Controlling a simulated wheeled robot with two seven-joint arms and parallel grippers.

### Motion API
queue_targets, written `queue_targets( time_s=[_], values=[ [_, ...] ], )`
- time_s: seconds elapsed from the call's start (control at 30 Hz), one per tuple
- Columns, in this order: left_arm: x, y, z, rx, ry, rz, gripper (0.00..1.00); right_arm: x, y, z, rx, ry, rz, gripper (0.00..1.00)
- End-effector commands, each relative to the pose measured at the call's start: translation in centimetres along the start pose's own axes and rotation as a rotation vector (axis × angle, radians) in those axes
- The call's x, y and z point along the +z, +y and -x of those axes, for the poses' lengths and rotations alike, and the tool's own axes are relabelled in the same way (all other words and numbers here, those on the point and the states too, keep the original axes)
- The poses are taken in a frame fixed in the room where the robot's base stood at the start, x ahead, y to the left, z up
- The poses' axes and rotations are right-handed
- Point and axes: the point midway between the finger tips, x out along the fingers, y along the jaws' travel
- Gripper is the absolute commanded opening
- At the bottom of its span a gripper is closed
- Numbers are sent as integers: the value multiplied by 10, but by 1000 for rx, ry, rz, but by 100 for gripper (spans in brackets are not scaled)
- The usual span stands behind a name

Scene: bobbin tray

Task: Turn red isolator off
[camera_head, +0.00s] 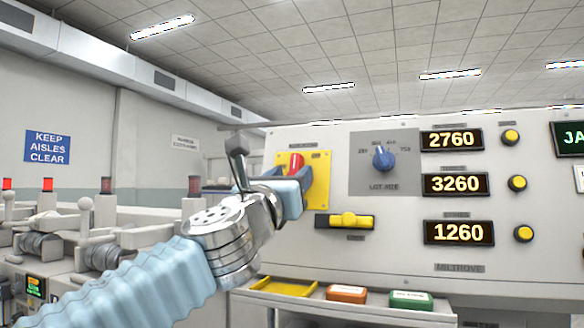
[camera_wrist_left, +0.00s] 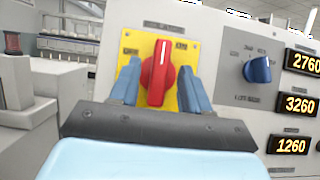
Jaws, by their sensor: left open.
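The red isolator (camera_wrist_left: 158,76) is a rotary handle on a yellow plate (camera_wrist_left: 186,52) on the front of the pale panel. In the left wrist view its white mark points up, tilted very slightly right. It also shows in the head view (camera_head: 296,163), partly hidden by my left gripper. My left gripper (camera_wrist_left: 160,80) is open, with one blue finger on each side of the red handle. A small gap shows at the fingertips, and I cannot tell whether either finger touches it. My right gripper is in neither view.
Right of the isolator are a blue lot-size knob (camera_head: 383,158) and number displays (camera_head: 455,184) with yellow buttons. A yellow bar switch (camera_head: 345,221) sits below. Machines with red lamps stand left.

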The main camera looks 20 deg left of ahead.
Motion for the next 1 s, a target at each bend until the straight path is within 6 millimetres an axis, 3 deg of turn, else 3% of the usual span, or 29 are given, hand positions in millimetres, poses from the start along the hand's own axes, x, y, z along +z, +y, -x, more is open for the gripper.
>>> queue_targets(
  time_s=[0.13, 0.47, 0.77, 1.0],
  values=[
    [0, 0, -14, 0, 1, 0, 47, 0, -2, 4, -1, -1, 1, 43],
    [0, 0, -16, 0, 0, -1, 45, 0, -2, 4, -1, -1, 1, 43],
    [0, 0, -16, 0, 0, 0, 0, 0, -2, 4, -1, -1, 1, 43],
    [-1, 0, -16, 9, 0, 11, 0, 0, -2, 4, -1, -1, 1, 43]
  ],
)
